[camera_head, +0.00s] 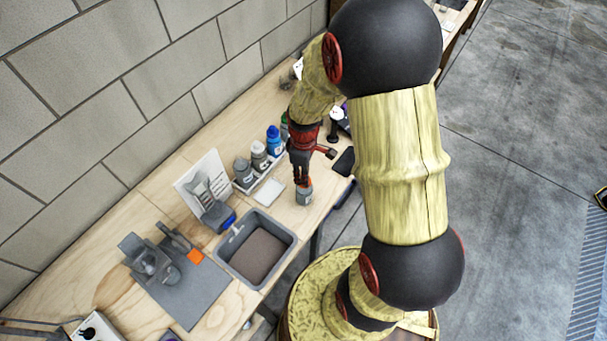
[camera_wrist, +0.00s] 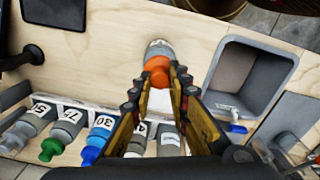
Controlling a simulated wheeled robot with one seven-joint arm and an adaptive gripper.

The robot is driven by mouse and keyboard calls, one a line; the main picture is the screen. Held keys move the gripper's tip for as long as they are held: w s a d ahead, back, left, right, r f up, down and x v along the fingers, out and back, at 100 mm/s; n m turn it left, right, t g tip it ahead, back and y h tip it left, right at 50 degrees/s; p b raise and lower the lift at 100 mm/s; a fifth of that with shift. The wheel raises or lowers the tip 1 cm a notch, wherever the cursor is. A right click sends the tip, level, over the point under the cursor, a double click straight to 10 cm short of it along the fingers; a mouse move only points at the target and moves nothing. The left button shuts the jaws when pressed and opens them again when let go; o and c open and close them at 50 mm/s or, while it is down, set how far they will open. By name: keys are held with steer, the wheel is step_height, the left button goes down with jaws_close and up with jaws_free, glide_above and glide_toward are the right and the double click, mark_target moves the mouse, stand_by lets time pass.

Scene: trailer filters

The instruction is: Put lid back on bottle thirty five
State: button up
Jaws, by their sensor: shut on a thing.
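My gripper (camera_head: 301,180) points down over the worktable near its front edge. In the wrist view its two fingers (camera_wrist: 164,76) are closed around an orange lid (camera_wrist: 157,66). The lid is at the mouth of a grey bottle (camera_wrist: 160,47), which stands on the wood; whether it is fully seated I cannot tell. The bottle's label is too turned and small to read. In the head view the bottle (camera_head: 304,197) shows just below the fingertips.
A white rack (camera_wrist: 70,101) of several numbered bottles, including a blue one (camera_head: 273,141), stands beside the gripper. A grey bin (camera_head: 288,241) is towards the lower left in the head view. A black flat object (camera_head: 344,162) lies to the right.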

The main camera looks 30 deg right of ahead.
steer(key=o, duration=0.8)
steer(key=shift+o, duration=0.8)
steer(key=o, duration=0.4)
steer(key=shift+c, duration=0.2)
steer(key=shift+r, duration=0.1)
steer(key=shift+r+p, duration=2.65)
steer(key=shift+r, duration=0.8)
steer(key=shift+c, duration=0.6)
